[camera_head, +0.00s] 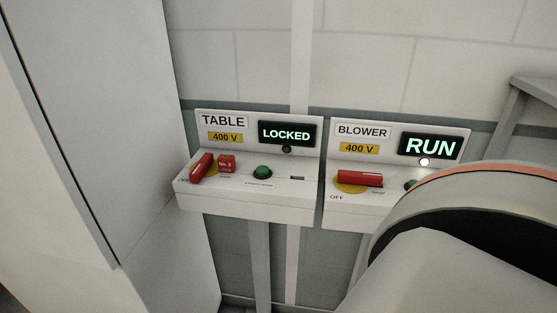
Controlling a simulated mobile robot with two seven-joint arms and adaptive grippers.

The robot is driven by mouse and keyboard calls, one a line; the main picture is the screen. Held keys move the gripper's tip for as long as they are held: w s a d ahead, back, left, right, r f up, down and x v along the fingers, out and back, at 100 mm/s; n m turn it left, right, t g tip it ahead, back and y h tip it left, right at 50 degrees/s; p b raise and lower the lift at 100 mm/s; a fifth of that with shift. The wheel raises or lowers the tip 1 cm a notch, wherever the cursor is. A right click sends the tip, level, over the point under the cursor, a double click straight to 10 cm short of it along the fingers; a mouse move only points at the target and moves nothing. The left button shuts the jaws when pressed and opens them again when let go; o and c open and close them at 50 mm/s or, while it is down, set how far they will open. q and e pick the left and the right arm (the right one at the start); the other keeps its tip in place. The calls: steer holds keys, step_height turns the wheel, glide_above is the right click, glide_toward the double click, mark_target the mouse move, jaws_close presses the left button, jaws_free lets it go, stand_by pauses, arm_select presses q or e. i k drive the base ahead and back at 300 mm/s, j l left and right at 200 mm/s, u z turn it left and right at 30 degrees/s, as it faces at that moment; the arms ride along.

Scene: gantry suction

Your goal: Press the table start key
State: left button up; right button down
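The table control box (247,205) hangs on the wall at the centre left, labelled TABLE and 400 V. Its display (287,133) reads LOCKED, and the small lamp (287,149) below it is dark. The green start key (263,172) sits mid-panel, above a small label too blurred to read surely. To its left is a tilted red switch handle (202,166). A red tag or lock (227,164) with small white lettering is beside the handle; I cannot tell whether it is attached. Neither of my grippers is in view.
The blower control box (400,135) stands to the right; its display (430,147) reads RUN and its lamp (424,161) is lit. Its red handle (360,178) lies level. My arm link covers the lower right and part of its green key (410,184). A pale cabinet (110,110) stands left.

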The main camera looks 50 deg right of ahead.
mark_target(262, 171)
steer(key=k+z, duration=0.2)
steer(key=z, duration=1.05)
